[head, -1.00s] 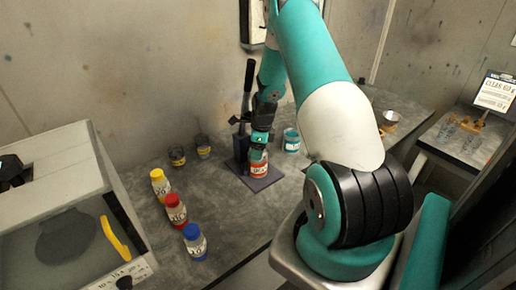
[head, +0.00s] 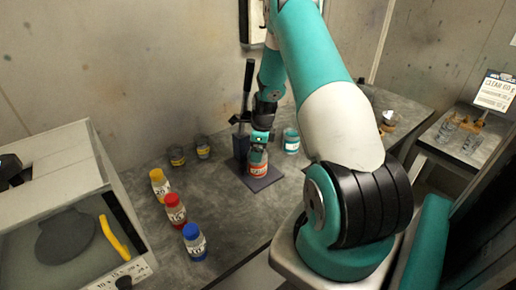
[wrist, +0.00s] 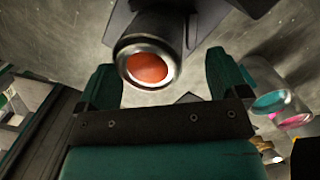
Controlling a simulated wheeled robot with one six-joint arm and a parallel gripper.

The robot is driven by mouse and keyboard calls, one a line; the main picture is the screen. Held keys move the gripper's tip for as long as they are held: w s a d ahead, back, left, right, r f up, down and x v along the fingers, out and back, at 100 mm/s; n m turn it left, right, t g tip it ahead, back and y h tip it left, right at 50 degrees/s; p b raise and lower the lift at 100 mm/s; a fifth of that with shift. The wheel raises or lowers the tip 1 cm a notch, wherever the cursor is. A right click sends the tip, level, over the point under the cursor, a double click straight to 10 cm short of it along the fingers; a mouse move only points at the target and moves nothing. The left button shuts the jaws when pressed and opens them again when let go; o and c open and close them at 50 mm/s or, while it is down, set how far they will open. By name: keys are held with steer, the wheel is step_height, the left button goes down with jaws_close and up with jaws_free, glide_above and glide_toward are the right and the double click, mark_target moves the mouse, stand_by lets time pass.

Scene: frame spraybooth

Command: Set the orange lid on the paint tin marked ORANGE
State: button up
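The orange-labelled paint tin (head: 257,168) stands upright on a dark square plate (head: 266,183) beside the lever press. In the wrist view a metal-rimmed round tin top (wrist: 148,66) shows a flat orange disc inside its rim. I cannot tell for sure whether this disc is the lid or paint. No separate orange lid shows. My gripper (head: 260,138) is just above the tin in the head view. In the wrist view my gripper (wrist: 165,80) has its two fingers wide apart, with nothing held between them; the tin top lies beyond them.
The press with its tall black lever (head: 248,85) stands close behind the tin. A teal-labelled container (head: 291,141) is to the right.

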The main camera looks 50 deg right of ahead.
steer(key=shift+a+f, duration=0.2)
steer(key=shift+f, duration=0.15)
